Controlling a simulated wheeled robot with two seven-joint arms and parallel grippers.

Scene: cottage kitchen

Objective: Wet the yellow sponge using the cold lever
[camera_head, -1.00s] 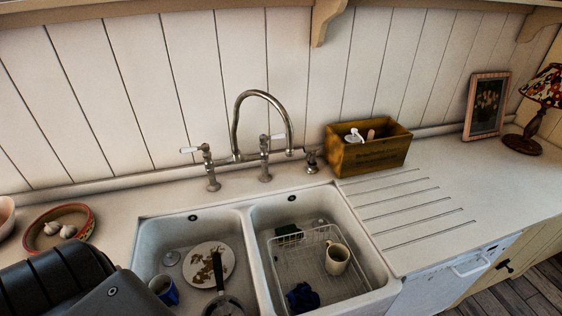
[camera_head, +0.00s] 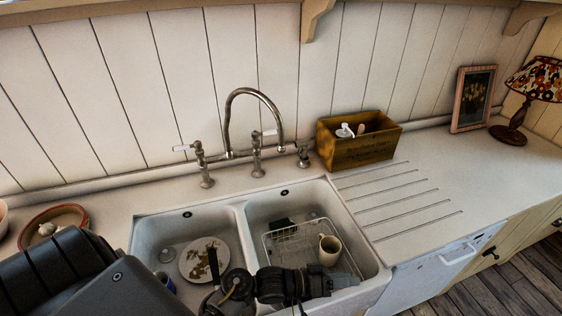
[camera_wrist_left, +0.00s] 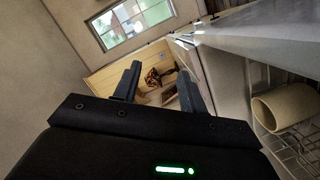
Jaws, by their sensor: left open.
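No yellow sponge can be made out. A dark green item (camera_head: 282,227) lies at the back of the wire rack (camera_head: 290,237) in the right basin; I cannot tell whether it is a sponge. The tap (camera_head: 232,120) has two white-handled levers, a left one (camera_head: 183,148) and a right one (camera_head: 265,133); no cold mark is readable. My left gripper (camera_head: 325,285) is over the front of the right basin, near the cream mug (camera_head: 329,249). In the left wrist view its fingers (camera_wrist_left: 160,85) are apart with nothing between them. My right gripper is not in view.
A wooden box (camera_head: 358,145) stands behind the ribbed drainer (camera_head: 395,203). A picture frame (camera_head: 473,99) and lamp (camera_head: 528,90) stand at right. The drainer is clear.

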